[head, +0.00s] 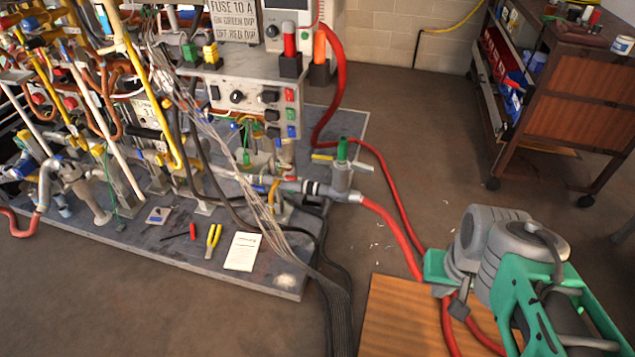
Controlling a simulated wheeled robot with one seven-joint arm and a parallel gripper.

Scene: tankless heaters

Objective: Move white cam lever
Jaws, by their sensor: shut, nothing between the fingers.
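The white cam lever (362,166) is a small pale handle on the right side of the grey coupling (341,178), at the right edge of the dark bench. It sticks out to the right, below a green fitting (342,149). A yellow lever (322,157) sticks out on the coupling's left. My gripper (459,309) is at the lower right, small and partly hidden by my green and grey arm. It is shut and empty, well to the right of and nearer than the lever, not touching it.
A control box (250,97) and crowded pipes stand behind and left of the coupling. Pliers (212,238) and a paper (243,251) lie on the bench. A brown cart (575,100) stands back right; floor between is open.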

